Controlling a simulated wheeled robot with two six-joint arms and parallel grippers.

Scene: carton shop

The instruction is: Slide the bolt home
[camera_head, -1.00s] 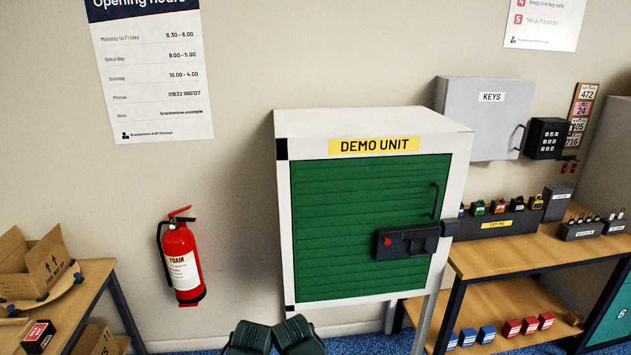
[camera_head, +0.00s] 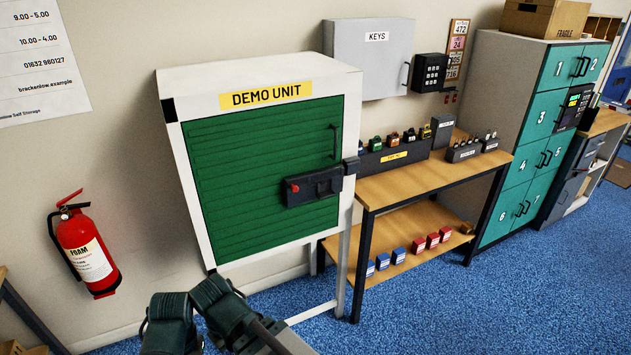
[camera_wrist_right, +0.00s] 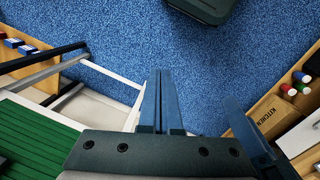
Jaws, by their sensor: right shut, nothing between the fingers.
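The demo unit (camera_head: 172,150) is a white cabinet with a green slatted door (camera_head: 255,165), which looks shut. A dark bolt assembly (camera_head: 322,183) is mounted near the door's right edge. Its small red part (camera_head: 293,187) is at the left end. A dark keeper (camera_head: 352,166) sits on the white frame to the right; I cannot tell whether the bolt reaches into it. My right gripper (camera_wrist_right: 159,76) is shut and empty in the right wrist view, above the blue floor, away from the bolt. My left gripper is not seen.
A wooden bench (camera_head: 410,180) with padlocks stands right of the unit, below a grey key cabinet (camera_head: 365,60). Teal lockers (camera_head: 545,130) are farther right. A fire extinguisher (camera_head: 85,250) hangs at left. Blue floor (camera_head: 440,300) in front is open. My arm links show low in the head view.

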